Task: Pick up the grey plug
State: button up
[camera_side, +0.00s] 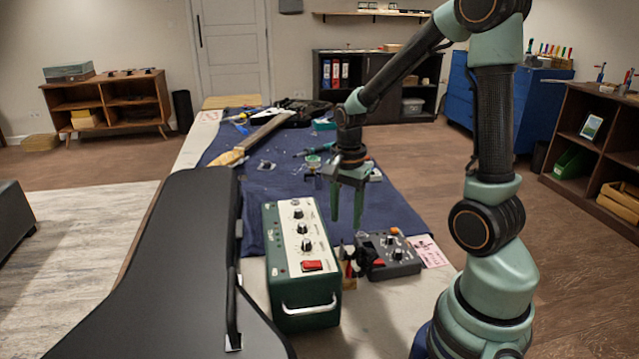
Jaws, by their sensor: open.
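I cannot pick out the grey plug for certain. A small grey and dark piece (265,165) lies on the blue cloth (265,200), left of my gripper, but it is too small to identify. My gripper (346,222) is open and empty, with its fingers pointing down. In the picture it hangs between the green box with knobs (302,262) and the dark pedal with knobs (390,255). Its height above the table is hard to tell. My arm and gripper hide part of the cloth behind them.
A black guitar case (170,265) fills the left front. A small holder with tools (349,268) stands between the green box and the pedal. A guitar neck (262,133), a round green-rimmed dish (312,161) and several small tools lie farther back. A pink card (430,252) lies right of the pedal.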

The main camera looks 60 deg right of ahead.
aim_at(342, 248)
jog(key=shift+w+a+f, duration=0.1)
jog(key=shift+a+f, duration=0.05)
jog(key=shift+f, duration=1.85)
jog(key=shift+a+f, duration=0.15)
jog(key=shift+f, duration=1.85)
grip_shut()
